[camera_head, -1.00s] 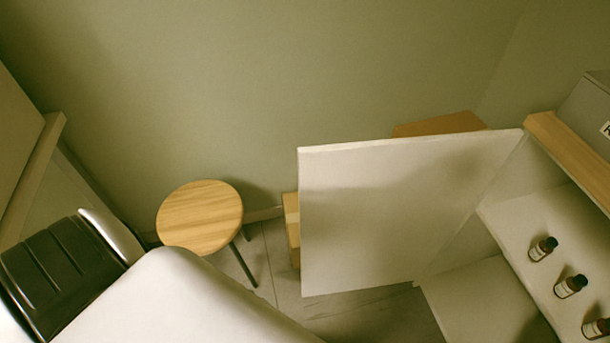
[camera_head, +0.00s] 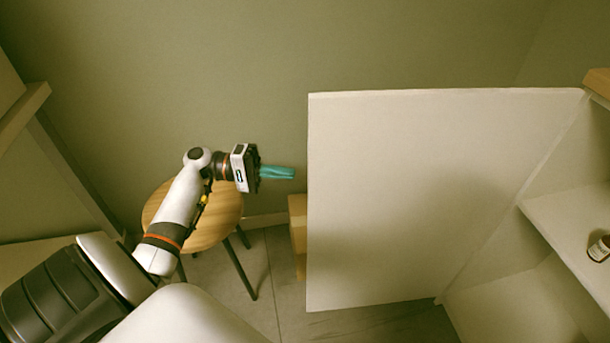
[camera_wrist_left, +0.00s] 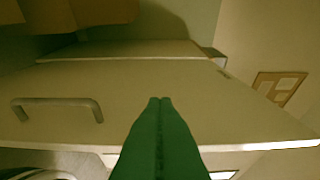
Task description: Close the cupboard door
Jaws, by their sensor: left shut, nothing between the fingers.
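The white cupboard door (camera_head: 430,200) stands wide open in the head view, hinged at its right side to the cupboard (camera_head: 575,200). My left gripper (camera_head: 292,173), with teal fingers, is shut and empty just left of the door's free edge. A gap to that edge shows in the head view. In the left wrist view, the shut fingers (camera_wrist_left: 160,102) point over a pale panel (camera_wrist_left: 205,100), which looks like the door, with a bar handle (camera_wrist_left: 58,104) at left. Whether they touch it cannot be told. My right gripper is not in view.
A round wooden stool (camera_head: 215,215) stands beneath my left arm. A cardboard box (camera_head: 298,225) is partly hidden behind the door's left edge. A small brown bottle (camera_head: 599,249) stands on the cupboard shelf (camera_head: 560,215).

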